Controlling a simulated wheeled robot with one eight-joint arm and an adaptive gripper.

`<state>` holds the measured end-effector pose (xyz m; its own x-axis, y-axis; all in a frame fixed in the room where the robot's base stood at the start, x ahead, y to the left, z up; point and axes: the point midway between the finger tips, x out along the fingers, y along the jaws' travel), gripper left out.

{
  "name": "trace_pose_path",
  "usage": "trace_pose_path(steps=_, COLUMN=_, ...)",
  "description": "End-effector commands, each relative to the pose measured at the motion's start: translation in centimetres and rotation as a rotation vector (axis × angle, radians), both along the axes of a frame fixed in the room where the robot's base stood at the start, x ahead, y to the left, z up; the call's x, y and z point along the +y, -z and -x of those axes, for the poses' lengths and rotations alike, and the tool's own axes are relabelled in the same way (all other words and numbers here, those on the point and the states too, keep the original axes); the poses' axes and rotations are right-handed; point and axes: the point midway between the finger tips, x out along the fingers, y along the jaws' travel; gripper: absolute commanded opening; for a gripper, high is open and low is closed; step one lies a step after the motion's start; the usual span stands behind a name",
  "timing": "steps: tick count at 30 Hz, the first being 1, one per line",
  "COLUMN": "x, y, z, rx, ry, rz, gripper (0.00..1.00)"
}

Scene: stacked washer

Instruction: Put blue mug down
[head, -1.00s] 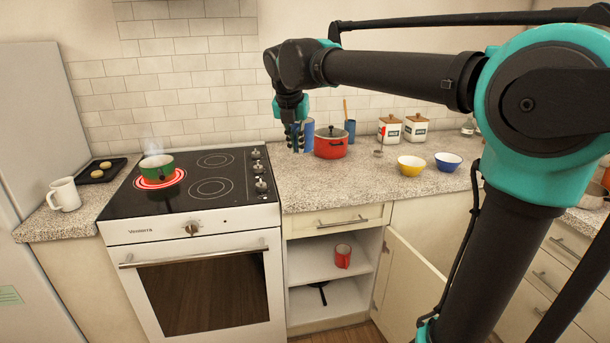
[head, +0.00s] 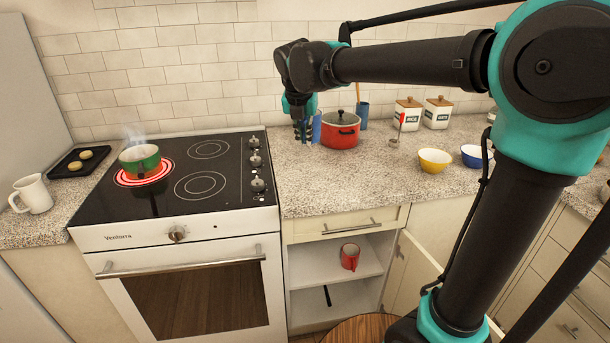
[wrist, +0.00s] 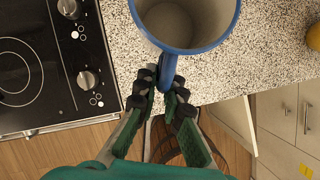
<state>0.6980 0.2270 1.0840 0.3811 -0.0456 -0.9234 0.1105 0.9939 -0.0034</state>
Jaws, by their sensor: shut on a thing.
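The blue mug (head: 316,127) is at my gripper (head: 302,134), over the counter between the stove and the red pot. In the wrist view the mug (wrist: 222,40) opens toward the camera and looks empty, with its top edge cut off by the frame. My gripper (wrist: 166,92) is shut on the mug's handle (wrist: 168,70), with a finger on each side. The mug is above or on the speckled counter (wrist: 260,50); I cannot tell whether its base touches.
The red lidded pot (head: 341,130) stands just right of the mug. A steaming green pot (head: 140,160) sits on a glowing burner of the stove (head: 120,205). A yellow bowl (head: 434,161) and a blue bowl (head: 474,156) stand farther right. The front counter is clear. A cabinet below is open.

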Motion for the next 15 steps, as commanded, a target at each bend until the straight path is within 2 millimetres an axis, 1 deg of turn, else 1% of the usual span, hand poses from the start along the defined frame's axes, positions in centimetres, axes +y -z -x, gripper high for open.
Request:
trace_pose_path(steps=1, x=0.0, y=1.3, z=0.0, rx=0.0, ry=0.0, rz=0.0, gripper=0.0)
trace_pose_path(steps=3, x=0.0, y=3.0, z=-0.1, rx=0.0, ry=0.0, rz=0.0, gripper=0.0)
trace_pose_path(steps=9, x=0.0, y=7.3, z=0.0, rx=0.0, ry=0.0, rz=0.0, gripper=0.0)
trace_pose_path(steps=12, x=0.0, y=8.6, z=0.0, rx=0.0, ry=0.0, rz=0.0, gripper=0.0)
trace_pose_path(steps=15, x=0.0, y=9.2, z=0.0, rx=0.0, ry=0.0, rz=0.0, gripper=0.0)
